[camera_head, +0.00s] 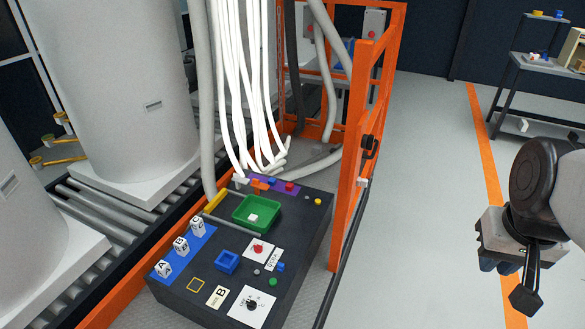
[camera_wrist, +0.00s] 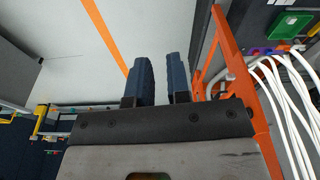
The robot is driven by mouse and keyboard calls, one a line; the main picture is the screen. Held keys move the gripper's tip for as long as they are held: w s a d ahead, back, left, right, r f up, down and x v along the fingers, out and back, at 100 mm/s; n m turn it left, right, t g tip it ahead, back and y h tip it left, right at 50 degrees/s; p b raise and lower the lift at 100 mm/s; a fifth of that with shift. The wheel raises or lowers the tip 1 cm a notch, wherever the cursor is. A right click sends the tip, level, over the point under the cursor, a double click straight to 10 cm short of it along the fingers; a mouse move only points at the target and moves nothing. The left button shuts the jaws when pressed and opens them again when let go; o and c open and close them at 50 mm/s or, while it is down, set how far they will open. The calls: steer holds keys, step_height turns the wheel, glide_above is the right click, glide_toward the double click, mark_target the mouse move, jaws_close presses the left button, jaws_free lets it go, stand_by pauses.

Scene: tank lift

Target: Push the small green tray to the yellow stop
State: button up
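The small green tray (camera_head: 270,228) sits on the dark panel top between two thin grey rails, with a white cube (camera_head: 253,217) in it. The yellow stop (camera_head: 215,203) is a short bar just left of the tray, with a small gap between them. My gripper (camera_head: 498,268) hangs over the floor at the right, well away from the panel. In the wrist view its two dark blue fingers (camera_wrist: 159,58) stand apart with nothing between them. A green tray also shows at that view's top right (camera_wrist: 289,25).
An orange frame post (camera_head: 350,190) stands between my gripper and the panel. White hoses (camera_head: 245,90) hang behind the tray.

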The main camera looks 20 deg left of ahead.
steer(key=w+a+f+n+g, duration=0.2)
steer(key=w+a+n, duration=0.2)
steer(key=w+a, duration=0.9)
steer(key=n, duration=1.3)
glide_above(247, 222)
step_height(247, 222, down, 38)
steer(key=shift+w+d, duration=0.1)
steer(key=shift+w, duration=0.05)
steer(key=shift+a+f, duration=0.2)
steer(key=shift+f, duration=0.05)
steer(key=shift+f, duration=0.1)
steer(key=shift+f, duration=3.8)
